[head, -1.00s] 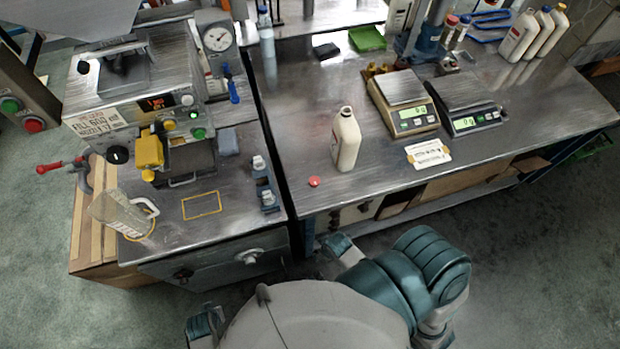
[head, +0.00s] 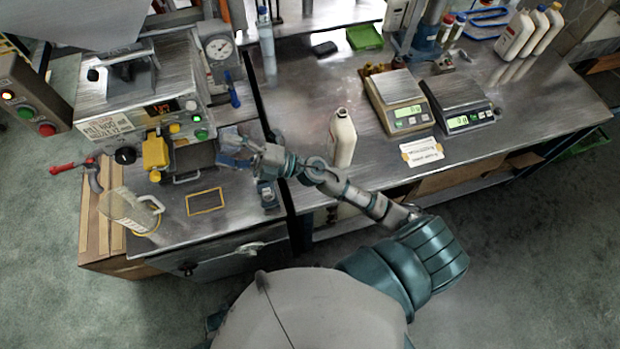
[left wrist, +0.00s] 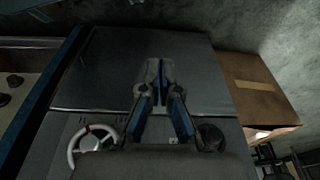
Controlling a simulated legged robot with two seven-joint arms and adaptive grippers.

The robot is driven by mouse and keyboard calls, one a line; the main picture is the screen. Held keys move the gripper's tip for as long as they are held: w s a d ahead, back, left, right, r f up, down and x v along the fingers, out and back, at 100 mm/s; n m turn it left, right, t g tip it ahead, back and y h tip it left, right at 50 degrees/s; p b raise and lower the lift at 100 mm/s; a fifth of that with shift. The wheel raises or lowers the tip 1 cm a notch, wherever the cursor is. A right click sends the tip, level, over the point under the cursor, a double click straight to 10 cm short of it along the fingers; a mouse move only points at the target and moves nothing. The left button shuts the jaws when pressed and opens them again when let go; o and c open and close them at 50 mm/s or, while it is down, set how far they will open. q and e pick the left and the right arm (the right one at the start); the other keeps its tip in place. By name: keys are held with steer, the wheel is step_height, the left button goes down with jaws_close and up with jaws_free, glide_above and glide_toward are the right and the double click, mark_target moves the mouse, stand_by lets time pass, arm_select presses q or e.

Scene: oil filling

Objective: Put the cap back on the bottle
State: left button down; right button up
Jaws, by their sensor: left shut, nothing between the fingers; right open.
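The white bottle (head: 342,140) stands upright on the right-hand metal bench, its neck bare. The red cap is not visible now; my right arm crosses the bench where it lay. My right gripper (head: 233,147) is open and empty, above the left bench near the machine, well left of the bottle. My left gripper (left wrist: 160,92) is shut and empty in the left wrist view, in front of a dark cabinet face.
Two scales (head: 398,101) (head: 460,104) and a printed card (head: 422,152) are right of the bottle. Several capped bottles (head: 515,37) stand at the back right. A clear jug (head: 130,212) stands on the left bench. A handwheel (left wrist: 92,146) shows in the left wrist view.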

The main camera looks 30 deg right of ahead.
steer(key=s+d+f+n+g+h, duration=0.25)
steer(key=f+n+g+h, duration=0.35)
steer(key=f+n+g, duration=0.7)
steer(key=w+d+f+m+h, duration=0.1)
steer(key=w+d+f+h, duration=0.15)
steer(key=d+h, duration=0.65)
steer(key=w+d+f+m+h, duration=0.15)
steer(key=d+f+h, duration=0.25)
steer(key=d, duration=0.8)
steer(key=shift+t, duration=0.3)
steer(key=f, duration=0.3)
steer(key=f+p, duration=0.1)
steer(key=f, duration=0.7)
steer(key=shift+s+a+f, duration=0.1)
steer(key=shift+s+a, duration=0.25)
steer(key=shift+a, duration=0.05)
arm_select(q)
steer(key=s+a+f+g, duration=0.1)
steer(key=s+a+f, duration=0.1)
steer(key=s+f, duration=1)
steer(key=s, duration=0.4)
steer(key=shift+s+f, duration=0.25)
arm_select(e)
steer(key=shift+d+f, duration=0.25)
steer(key=shift+f, duration=0.05)
arm_select(q)
steer(key=shift+a, duration=0.1)
arm_select(e)
steer(key=shift+a, duration=0.2)
